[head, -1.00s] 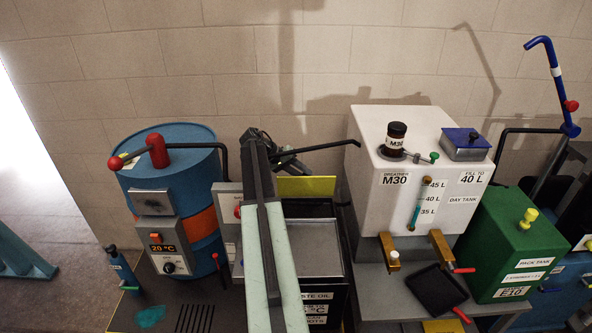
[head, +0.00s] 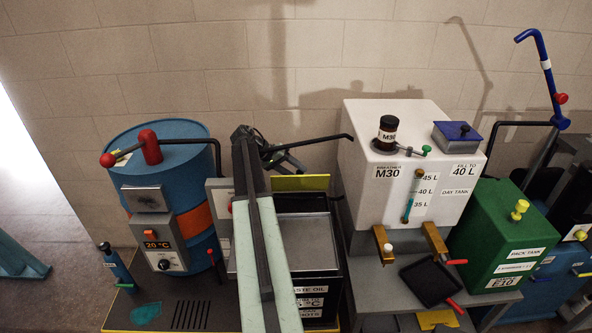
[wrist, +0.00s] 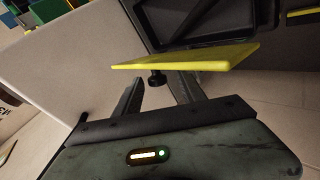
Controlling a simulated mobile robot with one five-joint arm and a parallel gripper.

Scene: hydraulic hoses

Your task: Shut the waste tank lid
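The waste tank is the dark box labelled waste oil (head: 311,289) in the head view, partly hidden by my arm. Its yellow lid (head: 302,183) stands up at the back edge, so the tank is open. In the wrist view I see the lid edge-on (wrist: 190,58), with a black knob (wrist: 157,79) on the side facing my gripper. My gripper (wrist: 159,82) is behind the lid, its two fingers apart and empty. The knob appears between or just beyond the fingertips; I cannot tell whether they touch it. In the head view my arm mostly hides the gripper.
A blue drum (head: 170,185) with a red-knobbed lever stands left of the tank. The white day tank (head: 400,200) stands close on the right, with a green tank (head: 505,235) beyond it. The pale wall (head: 330,45) is close behind. A black bar (head: 325,143) extends near my gripper.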

